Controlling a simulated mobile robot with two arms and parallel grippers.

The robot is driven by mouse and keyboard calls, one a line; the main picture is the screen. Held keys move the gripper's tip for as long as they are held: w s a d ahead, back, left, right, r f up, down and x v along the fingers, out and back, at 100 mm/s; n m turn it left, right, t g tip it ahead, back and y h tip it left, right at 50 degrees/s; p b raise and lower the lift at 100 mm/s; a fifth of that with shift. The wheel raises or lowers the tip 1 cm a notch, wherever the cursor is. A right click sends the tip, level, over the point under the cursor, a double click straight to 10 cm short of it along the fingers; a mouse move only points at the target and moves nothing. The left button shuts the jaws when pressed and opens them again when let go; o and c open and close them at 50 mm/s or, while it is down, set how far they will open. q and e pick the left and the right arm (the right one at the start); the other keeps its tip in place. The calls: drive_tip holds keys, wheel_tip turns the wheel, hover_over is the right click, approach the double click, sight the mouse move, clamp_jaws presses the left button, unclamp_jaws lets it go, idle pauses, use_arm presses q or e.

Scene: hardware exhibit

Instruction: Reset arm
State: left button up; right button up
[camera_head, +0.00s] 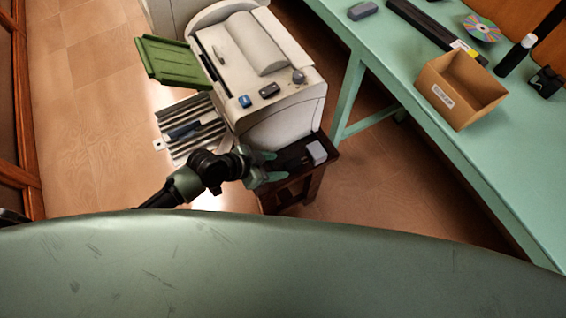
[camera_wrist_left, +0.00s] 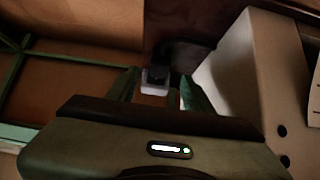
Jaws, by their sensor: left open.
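My left gripper (camera_head: 272,166) is open beside the front lower part of a white printer (camera_head: 285,115). Its two green fingers also show in the left wrist view (camera_wrist_left: 158,92), with nothing visibly held between them. A small light grey block (camera_head: 316,152) sits at the edge of the dark wooden stand (camera_head: 290,190) under the printer. In the left wrist view this block (camera_wrist_left: 155,80) appears beyond and between the fingertips. My right gripper is in neither view.
A green table (camera_head: 521,140) at the right carries an open cardboard box (camera_head: 434,97), a disc (camera_head: 482,28), a dark bottle (camera_head: 515,56) and a grey block (camera_head: 363,10). A green tray (camera_head: 172,60) juts from the printer. Wooden floor (camera_head: 95,120) is clear at left.

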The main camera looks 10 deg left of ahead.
use_arm(q)
drive_tip(key=shift+s+a+r, duration=0.2)
drive_tip(key=shift+r, duration=0.1)
idle(0.4)
drive_tip(key=s+a+r+n+g+y, duration=0.1)
drive_tip(key=s+a+r+n+y, duration=0.35)
drive_tip(key=s+a, duration=0.3)
drive_tip(key=s+a+r+n+g+y, duration=0.1)
drive_tip(key=s+a+r+n+y, duration=0.2)
drive_tip(key=s+a+r+n, duration=0.4)
wheel_tip(320, 180, down, 26)
drive_tip(key=s+d+m, duration=0.2)
drive_tip(key=m, duration=0.1)
drive_tip(key=s+a+f+g, duration=0.1)
drive_tip(key=s+f, duration=0.7)
drive_tip(key=f, duration=0.1)
drive_tip(key=s+a+f+g, duration=0.1)
drive_tip(key=s+a+f, duration=0.1)
drive_tip(key=s+f, duration=0.7)
drive_tip(key=shift+s+a+p, duration=0.2)
drive_tip(key=shift+a+p, duration=0.1)
drive_tip(key=shift+p, duration=0.1)
